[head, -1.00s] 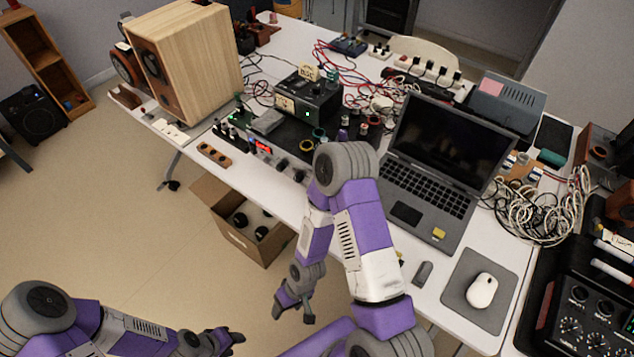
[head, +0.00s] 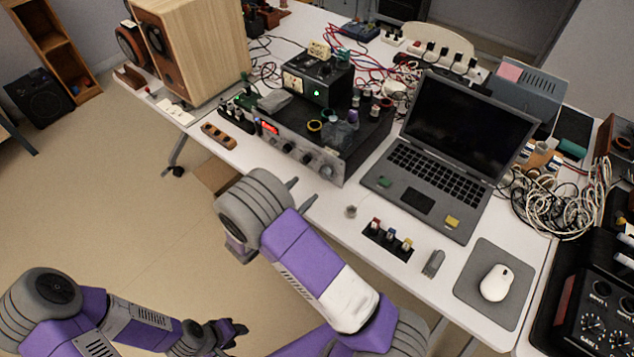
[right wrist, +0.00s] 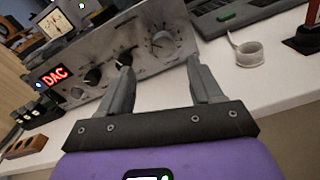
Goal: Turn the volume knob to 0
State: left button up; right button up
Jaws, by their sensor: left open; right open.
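A grey amplifier (head: 300,148) with a red display reading DAC (right wrist: 55,77) stands on the table. Its front has dark knobs (right wrist: 92,76) and a larger silver knob (right wrist: 162,42) at the right, which also shows in the head view (head: 326,171). I cannot read which one is marked volume, nor any knob setting. My right gripper (right wrist: 160,66) is open and empty, pointing at the front panel, apart from the silver knob; in the head view its fingertips (head: 302,192) show at the table's front edge. My left gripper (head: 238,330) is open and empty, low over the floor.
A laptop (head: 435,180), a small switch block (head: 388,240) and a mouse (head: 495,283) are further right. A wooden block (head: 219,136) and a speaker (head: 195,50) are left. Bare tabletop lies before the amplifier.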

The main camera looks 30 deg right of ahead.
aim_at(323, 175)
jog(key=shift+s+d+f+n, duration=0.2)
jog(key=shift+d+f+n, duration=0.1)
jog(key=shift+f, duration=0.1)
jog(key=shift+w+d, duration=0.1)
jog(key=shift+d, duration=0.25)
jog(key=b+x, duration=0.1)
jog(key=x, duration=0.5)
jog(key=shift+w+d+r+b, duration=0.15)
jog(key=shift+w+d+b, duration=0.05)
jog(key=shift+d+b, duration=0.1)
